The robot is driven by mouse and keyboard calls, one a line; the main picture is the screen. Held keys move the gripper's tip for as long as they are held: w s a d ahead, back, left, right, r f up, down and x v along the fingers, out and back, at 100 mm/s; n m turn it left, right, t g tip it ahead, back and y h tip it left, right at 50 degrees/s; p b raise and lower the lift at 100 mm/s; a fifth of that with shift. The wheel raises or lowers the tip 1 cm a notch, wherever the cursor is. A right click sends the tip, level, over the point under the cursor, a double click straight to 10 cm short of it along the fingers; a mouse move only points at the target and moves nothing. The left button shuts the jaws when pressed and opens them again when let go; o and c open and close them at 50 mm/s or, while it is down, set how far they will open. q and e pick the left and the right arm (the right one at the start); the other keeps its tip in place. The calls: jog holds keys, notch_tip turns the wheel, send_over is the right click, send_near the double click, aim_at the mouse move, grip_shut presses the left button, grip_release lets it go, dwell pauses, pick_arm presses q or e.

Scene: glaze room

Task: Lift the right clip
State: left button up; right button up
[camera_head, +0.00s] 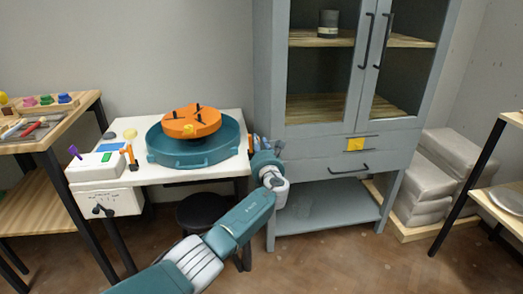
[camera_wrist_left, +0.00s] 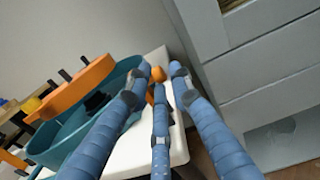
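The right clip (camera_head: 250,142) is a small orange upright piece at the right edge of the white table (camera_head: 215,172); only part of it shows beside my fingers. In the left wrist view the clip (camera_wrist_left: 158,74) has a rounded orange knob on top. My left gripper (camera_head: 262,143) is at the table's right edge, just right of the clip. In the left wrist view the blue fingers of my left gripper (camera_wrist_left: 163,76) are apart, with the knob between their tips; contact cannot be told. My right gripper is in neither view. Another orange clip (camera_head: 131,153) stands left of the basin.
A teal basin (camera_head: 168,157) with an orange wheel-like piece (camera_head: 190,122) fills the table's middle. A white control box (camera_head: 100,166) is at its left. A grey-blue cabinet (camera_head: 330,144) stands close on the right of my gripper. A dark stool (camera_head: 200,212) is below.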

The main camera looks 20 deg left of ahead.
pick_arm(q)
jog(key=v, duration=1.1)
jog(key=shift+s+d, duration=0.3)
jog(key=shift+d, duration=0.05)
jog(key=shift+f, duration=0.15)
